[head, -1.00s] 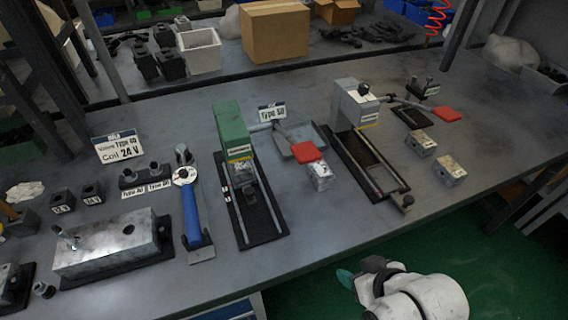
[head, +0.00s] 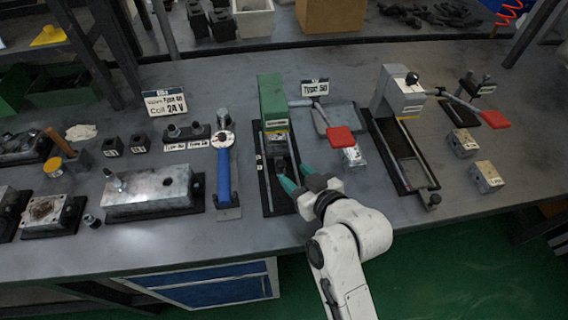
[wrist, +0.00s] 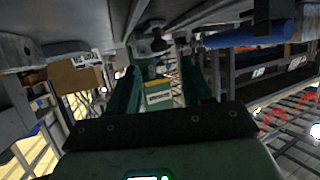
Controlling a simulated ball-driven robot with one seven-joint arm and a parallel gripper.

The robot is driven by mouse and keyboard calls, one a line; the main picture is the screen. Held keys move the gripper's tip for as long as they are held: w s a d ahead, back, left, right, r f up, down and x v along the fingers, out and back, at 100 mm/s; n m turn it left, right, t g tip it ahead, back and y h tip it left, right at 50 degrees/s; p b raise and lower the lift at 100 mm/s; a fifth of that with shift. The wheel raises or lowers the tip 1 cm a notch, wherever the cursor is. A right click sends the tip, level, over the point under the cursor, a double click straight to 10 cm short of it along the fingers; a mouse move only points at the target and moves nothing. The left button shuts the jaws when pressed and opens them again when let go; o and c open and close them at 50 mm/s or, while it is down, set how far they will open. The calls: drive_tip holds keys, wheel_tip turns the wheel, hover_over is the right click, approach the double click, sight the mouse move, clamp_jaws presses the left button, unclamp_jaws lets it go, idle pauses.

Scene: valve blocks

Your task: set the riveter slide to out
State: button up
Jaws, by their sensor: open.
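The green riveter station (head: 272,98) stands upright at the back of a dark base with two long rails, left of centre in the head view; its label is too small to read. A small dark slide block (head: 281,163) sits between the rails, in front of the green housing. My gripper (head: 292,173) is open, its teal fingers at the front of the slide block and over the right rail. The wrist view, upside down, shows the green housing (wrist: 160,98) ahead between the fingers. I cannot tell whether a finger touches the slide.
A grey railed station (head: 397,94) is further right. Bare table is in front.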

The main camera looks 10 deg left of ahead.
sight(282, 164)
drive_tip(key=x, duration=0.6)
drive_tip(key=shift+w+a, duration=0.15)
drive_tip(key=shift+w, duration=0.1)
drive_tip(key=shift+c, duration=0.2)
clamp_jaws()
